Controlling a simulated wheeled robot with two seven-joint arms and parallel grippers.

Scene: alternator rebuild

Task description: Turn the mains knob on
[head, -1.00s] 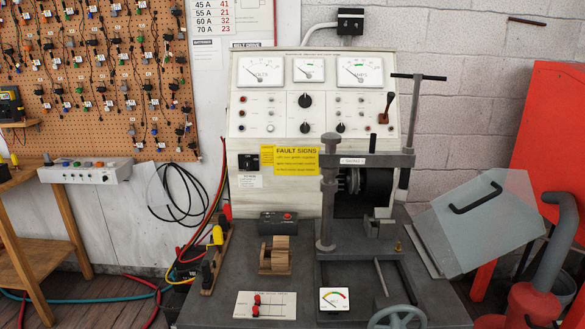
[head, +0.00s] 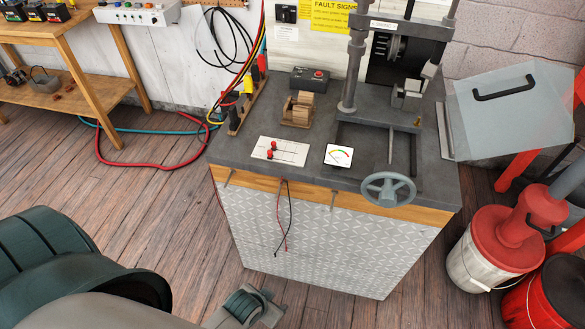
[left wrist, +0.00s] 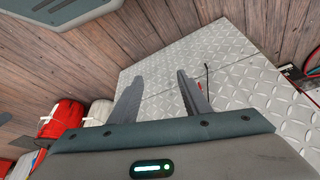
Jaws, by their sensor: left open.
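A black rotary knob on a square plate (head: 286,14) sits at the top edge of the head view, on the bench's upright panel, left of the yellow fault signs sheet (head: 330,14). I cannot read whether it is the mains knob or how it is set. The panel's upper dials and knobs are out of view. My left gripper (head: 262,308) is low at the bottom of the head view, in front of the bench and well away from the knob. In the left wrist view its two fingers (left wrist: 159,76) are apart with nothing between them. My right gripper is not in view.
The bench top (head: 240,150) carries a vise with a handwheel (head: 389,189), a white switch plate (head: 280,151) and a small meter (head: 339,156). A clear guard (head: 510,110) and red-topped bins (head: 500,240) stand at right. Test leads hang off the bench front.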

